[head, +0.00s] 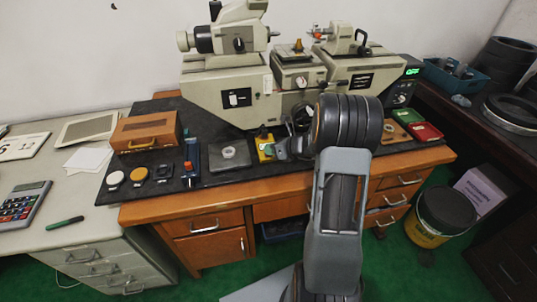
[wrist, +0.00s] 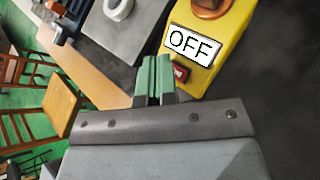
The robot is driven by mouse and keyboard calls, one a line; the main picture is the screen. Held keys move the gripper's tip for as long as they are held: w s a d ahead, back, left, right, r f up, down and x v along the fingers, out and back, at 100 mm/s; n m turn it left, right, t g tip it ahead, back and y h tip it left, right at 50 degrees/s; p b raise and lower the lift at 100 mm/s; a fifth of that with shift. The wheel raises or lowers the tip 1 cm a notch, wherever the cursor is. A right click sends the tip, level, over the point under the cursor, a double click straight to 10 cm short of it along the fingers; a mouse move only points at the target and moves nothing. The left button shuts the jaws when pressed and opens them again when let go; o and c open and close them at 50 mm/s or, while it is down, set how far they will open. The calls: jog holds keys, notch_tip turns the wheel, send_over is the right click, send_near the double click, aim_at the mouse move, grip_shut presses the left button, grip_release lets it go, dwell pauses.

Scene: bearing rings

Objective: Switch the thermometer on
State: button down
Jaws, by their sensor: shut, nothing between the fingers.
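The thermometer is a yellow device (wrist: 222,42) in the upper middle of the wrist view, with a white plate (wrist: 192,45) reading OFF. A small red switch (wrist: 181,72) sits below the plate, and a brown-orange part (wrist: 210,6) shows at the top edge. In the head view the yellow device (head: 265,150) lies on the dark bench mat, partly hidden by my gripper (head: 284,150). In the wrist view my gripper (wrist: 155,66) is shut and empty, its green fingertips just left of the red switch. I cannot tell whether they touch it.
A grey plate with a pale ring (head: 229,152) lies left of the thermometer. A blue tool (head: 191,160) stands farther left. A large beige measuring machine (head: 240,92) stands behind. Red and green trays (head: 422,133) lie at the right.

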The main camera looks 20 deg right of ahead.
jog(key=shift+w+f, duration=0.15)
jog(key=shift+f, duration=0.2)
jog(key=shift+f+b, duration=0.15)
jog(key=shift+b, duration=0.15)
jog(key=shift+r, duration=0.2)
dwell(0.3)
jog(key=shift+s+r+p, duration=0.25)
jog(key=shift+r+p, duration=0.1)
jog(key=shift+p, duration=0.1)
jog(key=r+p, duration=0.1)
jog(key=s+r+p, duration=0.1)
jog(key=r, duration=0.1)
jog(key=s+r+p, duration=0.1)
jog(key=r+p, duration=0.1)
jog(key=shift+s+a+r, duration=0.2)
jog(key=shift+s+a, duration=0.05)
jog(key=shift+a, duration=0.05)
dwell(0.6)
